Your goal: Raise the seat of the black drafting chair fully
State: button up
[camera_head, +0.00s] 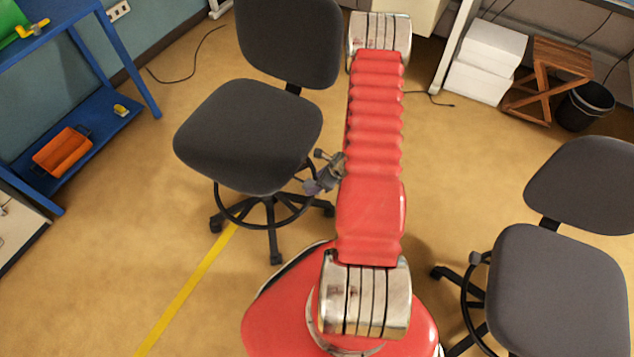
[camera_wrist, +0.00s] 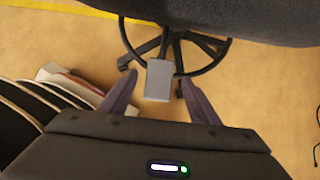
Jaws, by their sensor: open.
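The black drafting chair (camera_head: 250,135) stands left of my arm in the head view, with a dark seat, a backrest and a black foot ring over a wheeled base. Its seat underside edge (camera_wrist: 235,22) and foot ring show at the top of the wrist view. A grey lever paddle (camera_wrist: 158,82) sticks out from under the seat. My gripper (camera_wrist: 158,77) is open, and in the wrist view the paddle appears between its two fingertips, with a gap on each side. In the head view my gripper (camera_head: 325,172) is beside the seat's right edge, partly hidden by my arm.
A second dark chair (camera_head: 560,285) stands at the right. A blue shelf (camera_head: 85,125) with an orange container (camera_head: 62,151) is at the left. White boxes (camera_head: 486,62), a wooden stool (camera_head: 548,80) and a black bin (camera_head: 585,107) are at the back right.

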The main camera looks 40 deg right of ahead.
notch_tip(320, 180, up, 7)
jog(key=shift+r, duration=0.2)
dwell(1.4)
jog(key=shift+s, duration=0.1)
jog(key=s+d, duration=0.3)
jog(key=s, duration=0.6)
jog(key=shift+d, duration=0.3)
dwell(0.9)
jog(key=shift+s, duration=0.1)
dwell(0.4)
